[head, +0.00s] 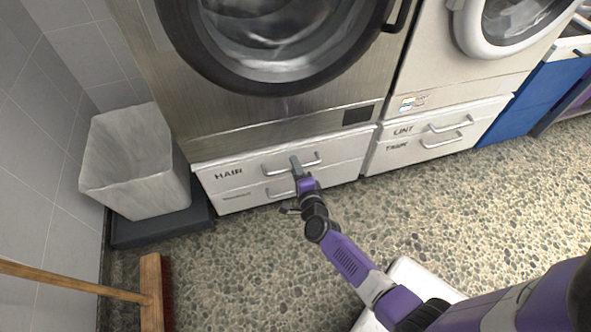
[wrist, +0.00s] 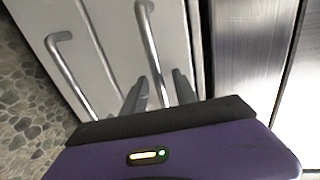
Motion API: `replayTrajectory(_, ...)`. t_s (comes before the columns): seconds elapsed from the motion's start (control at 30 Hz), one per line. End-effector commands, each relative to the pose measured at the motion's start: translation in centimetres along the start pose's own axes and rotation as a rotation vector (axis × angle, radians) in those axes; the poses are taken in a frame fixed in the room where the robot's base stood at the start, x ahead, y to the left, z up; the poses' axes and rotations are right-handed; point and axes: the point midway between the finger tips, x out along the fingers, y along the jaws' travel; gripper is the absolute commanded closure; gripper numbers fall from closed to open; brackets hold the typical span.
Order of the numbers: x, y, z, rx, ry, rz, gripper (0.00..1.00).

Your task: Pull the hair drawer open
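The hair drawer (head: 229,175) is the upper white drawer under the left machine, with "HAIR" in dark letters on its front. It looks closed. Its handle (head: 312,161) is a metal bar, which also shows in the wrist view (wrist: 150,38). In the wrist view my gripper's two dark fingers (wrist: 160,82) stand apart, one on each side of the bar, with gaps visible. The gripper hides part of the bar and the drawer front.
A second drawer (head: 236,196) with its own handle lies directly below. Drawers marked "LINT" (head: 404,130) and another label are to the right. A white bin (head: 135,165) stands at the left on a dark base. A broom (head: 152,290) lies front left.

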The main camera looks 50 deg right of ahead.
Motion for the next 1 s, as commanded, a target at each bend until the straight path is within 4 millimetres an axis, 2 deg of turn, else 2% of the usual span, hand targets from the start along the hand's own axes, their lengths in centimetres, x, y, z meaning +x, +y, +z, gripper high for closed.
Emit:
replayTrajectory(0.27,0.22,0.0,-0.04,-0.001,0.001,0.001,0.66)
replayTrajectory(0.47,0.2,0.0,-0.04,-0.001,0.001,0.0,1.0)
replayTrajectory(1.0,0.18,0.03,-0.04,-0.001,0.0,0.001,1.0)
